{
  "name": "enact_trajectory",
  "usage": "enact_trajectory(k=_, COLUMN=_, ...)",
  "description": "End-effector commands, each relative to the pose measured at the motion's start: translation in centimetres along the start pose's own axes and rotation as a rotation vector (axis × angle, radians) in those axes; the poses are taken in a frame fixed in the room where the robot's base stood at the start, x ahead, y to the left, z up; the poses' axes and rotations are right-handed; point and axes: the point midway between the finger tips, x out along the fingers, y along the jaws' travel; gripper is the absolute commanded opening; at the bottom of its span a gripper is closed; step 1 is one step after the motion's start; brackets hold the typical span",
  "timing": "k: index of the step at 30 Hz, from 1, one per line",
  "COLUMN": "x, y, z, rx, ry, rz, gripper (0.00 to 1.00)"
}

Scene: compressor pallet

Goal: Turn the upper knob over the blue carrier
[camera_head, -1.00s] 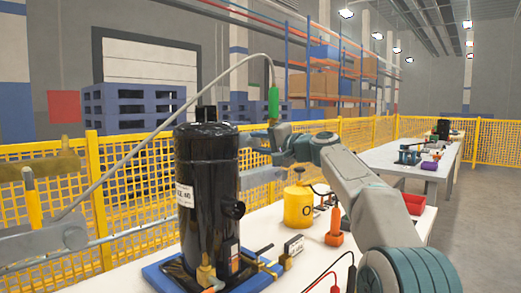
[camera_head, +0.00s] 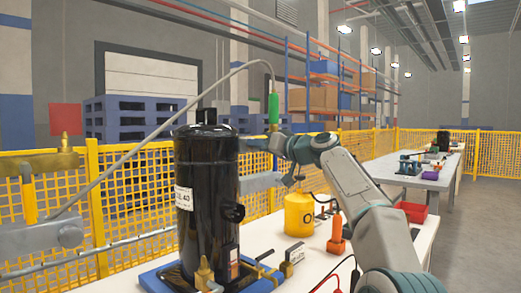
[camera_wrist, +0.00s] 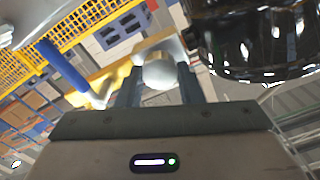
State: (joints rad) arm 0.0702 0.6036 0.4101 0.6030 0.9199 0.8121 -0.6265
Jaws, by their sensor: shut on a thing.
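The blue carrier (camera_head: 158,279) lies on the white table, with a tall black cylinder (camera_head: 205,210) upright on it. In the wrist view, a pale rounded knob (camera_wrist: 160,73) sits between the two fingers of my gripper (camera_wrist: 160,88), which is shut on it. The cylinder's dark, glossy side (camera_wrist: 265,40) shows close by at the upper right. In the head view, my arm reaches in from the right and its end passes behind the cylinder. There the fingers and the knob are hidden.
A grey hose with a green end (camera_head: 273,108) arches above the cylinder. A yellow pot (camera_head: 299,214), an orange tool (camera_head: 336,236) and a red tray (camera_head: 412,211) stand on the table (camera_head: 300,280). A yellow mesh fence (camera_head: 130,222) runs behind.

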Motion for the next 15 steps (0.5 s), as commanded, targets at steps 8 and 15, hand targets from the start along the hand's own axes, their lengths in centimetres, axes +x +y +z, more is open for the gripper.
enact_trajectory(k=8, x=0.00, y=0.01, z=0.05, rx=-0.105, ry=-0.001, rz=0.000, gripper=0.11)
enact_trajectory(k=15, x=0.00, y=-0.02, z=0.02, rx=-0.131, ry=-0.001, rz=0.000, gripper=0.11)
